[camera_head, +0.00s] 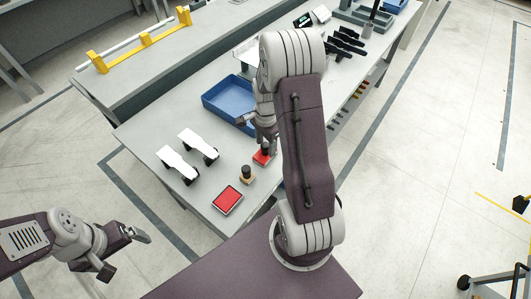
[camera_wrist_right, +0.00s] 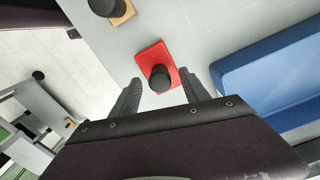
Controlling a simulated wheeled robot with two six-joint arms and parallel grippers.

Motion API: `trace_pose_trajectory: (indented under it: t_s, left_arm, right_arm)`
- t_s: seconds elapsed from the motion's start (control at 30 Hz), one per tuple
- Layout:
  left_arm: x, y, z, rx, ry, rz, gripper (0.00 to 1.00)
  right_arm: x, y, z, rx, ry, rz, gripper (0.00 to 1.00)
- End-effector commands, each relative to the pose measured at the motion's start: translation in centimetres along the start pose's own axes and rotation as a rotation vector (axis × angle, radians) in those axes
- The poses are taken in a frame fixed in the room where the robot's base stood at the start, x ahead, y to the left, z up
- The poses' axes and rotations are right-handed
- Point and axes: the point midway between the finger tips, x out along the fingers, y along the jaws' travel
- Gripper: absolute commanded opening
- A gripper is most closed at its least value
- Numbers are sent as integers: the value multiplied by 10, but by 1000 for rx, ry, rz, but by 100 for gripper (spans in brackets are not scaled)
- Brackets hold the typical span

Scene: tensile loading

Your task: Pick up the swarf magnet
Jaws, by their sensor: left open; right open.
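The swarf magnet appears to be the red block with a black knob (camera_head: 262,157), standing on the near part of the workbench. In the right wrist view its red plate (camera_wrist_right: 150,57) and black knob (camera_wrist_right: 160,79) lie between the fingers. My right gripper (camera_head: 262,133) is open and points down just over it, one finger to each side of the knob in the wrist view (camera_wrist_right: 161,90). I cannot tell how much height separates them. My left gripper (camera_head: 122,252) is open and empty, off the bench at the lower left.
A wooden block with a black knob (camera_head: 247,175) and a red-topped tray (camera_head: 228,200) stand close by. Two white-topped pieces (camera_head: 178,163) lie to the left. A blue bin (camera_head: 229,102) sits behind, near the right gripper.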

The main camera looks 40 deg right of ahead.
Motion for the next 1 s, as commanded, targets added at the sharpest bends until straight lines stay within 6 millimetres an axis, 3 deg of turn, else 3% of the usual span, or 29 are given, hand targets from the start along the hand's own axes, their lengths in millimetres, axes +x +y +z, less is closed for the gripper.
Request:
trace_pose_trajectory:
  t_s: [0.27,0.4,0.47,1.0]
  left_arm:
    - [0,0,0,0,0,0,95]
    - [0,0,0,0,0,0,95]
    - [0,0,0,0,0,0,95]
    - [0,0,0,0,0,0,95]
  right_arm:
    - [6,0,0,0,0,-1,51]
    - [6,0,0,0,0,-1,12]
    - [6,0,0,0,0,-1,0]
    - [6,0,0,1,0,-1,0]
